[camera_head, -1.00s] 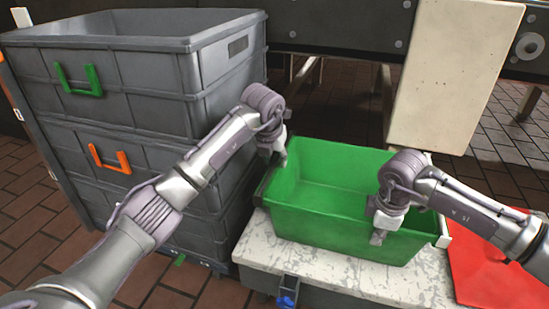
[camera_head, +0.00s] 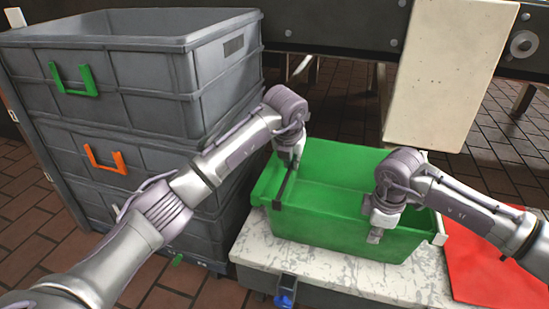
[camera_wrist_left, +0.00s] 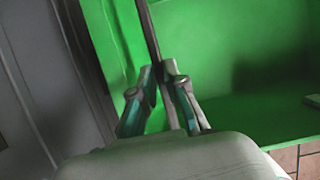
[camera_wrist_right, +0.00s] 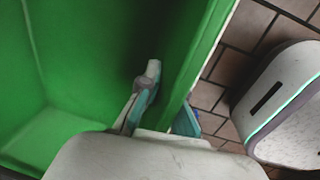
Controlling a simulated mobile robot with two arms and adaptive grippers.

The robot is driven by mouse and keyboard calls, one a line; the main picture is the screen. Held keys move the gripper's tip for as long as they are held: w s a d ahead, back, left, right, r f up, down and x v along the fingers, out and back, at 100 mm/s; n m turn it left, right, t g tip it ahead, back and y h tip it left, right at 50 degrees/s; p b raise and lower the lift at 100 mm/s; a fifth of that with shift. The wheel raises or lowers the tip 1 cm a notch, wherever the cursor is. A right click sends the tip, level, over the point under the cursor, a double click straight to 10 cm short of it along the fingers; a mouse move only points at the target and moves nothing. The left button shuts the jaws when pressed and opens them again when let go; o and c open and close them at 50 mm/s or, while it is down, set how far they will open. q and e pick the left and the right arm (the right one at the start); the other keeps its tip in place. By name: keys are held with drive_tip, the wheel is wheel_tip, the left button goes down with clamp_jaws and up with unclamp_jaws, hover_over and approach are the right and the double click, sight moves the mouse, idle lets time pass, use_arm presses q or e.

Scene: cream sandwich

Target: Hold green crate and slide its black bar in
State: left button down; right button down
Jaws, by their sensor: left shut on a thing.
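The green crate (camera_head: 340,235) stands on a white speckled tabletop, with its open top up. My left gripper (camera_head: 289,168) is shut on the black bar (camera_head: 284,188) at the crate's left end. In the left wrist view, the bar (camera_wrist_left: 148,30) runs between the fingers, against the green crate (camera_wrist_left: 230,50). How far it is seated is hidden. My right gripper (camera_head: 375,230) is at the near wall. In the right wrist view, one finger is inside the crate and one outside, with the wall between them. I cannot tell if they pinch it.
Stacked grey crates (camera_head: 165,115) with green and orange handles stand close on the left. A cream panel (camera_head: 445,80) hangs behind the green crate. A red sheet (camera_head: 490,265) lies at the right. A blue knob (camera_head: 285,300) shows below the tabletop's front edge.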

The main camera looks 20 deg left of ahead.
use_arm(q)
drive_tip(key=shift+d, duration=1.5)
drive_tip(key=c, duration=1.2)
unclamp_jaws()
use_arm(e)
drive_tip(key=shift+a, duration=0.1)
use_arm(q)
drive_tip(key=v, duration=1.2)
use_arm(e)
drive_tip(key=c, duration=1.2)
unclamp_jaws()
use_arm(q)
drive_tip(key=shift+r, duration=0.1)
use_arm(e)
drive_tip(key=shift+o, duration=0.2)
drive_tip(key=shift+r, duration=0.1)
